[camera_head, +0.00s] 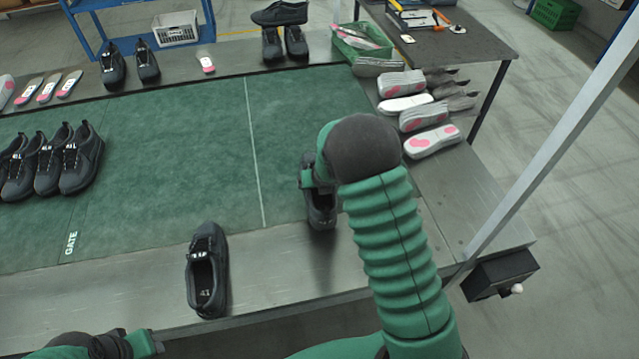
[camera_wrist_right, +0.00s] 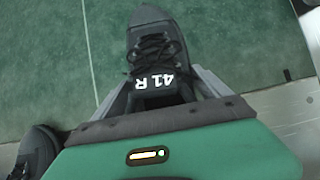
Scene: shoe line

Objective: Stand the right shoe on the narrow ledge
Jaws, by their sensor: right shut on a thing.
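The right shoe (camera_head: 322,212), dark grey with laces, has "41 R" on its tongue in the right wrist view (camera_wrist_right: 158,62). My right gripper (camera_wrist_right: 160,88) is shut on it, with a finger on each side of the tongue. In the head view my right arm partly covers the shoe, which shows at the boundary between the green mat and the bare metal ledge (camera_head: 275,265). I cannot tell whether its sole touches down. A similar dark shoe (camera_head: 207,272) stands on the ledge to the left. My left gripper (camera_head: 145,344) is at the bottom left edge, its jaws unclear.
The green mat (camera_head: 170,150) has clear room in the middle. Several dark shoes (camera_head: 75,160) stand at its left. Insoles and grey shoe parts (camera_head: 432,140) lie at the right. A green basket (camera_head: 362,44) and more shoes (camera_head: 285,42) are at the back. A post (camera_head: 560,125) rises at the right.

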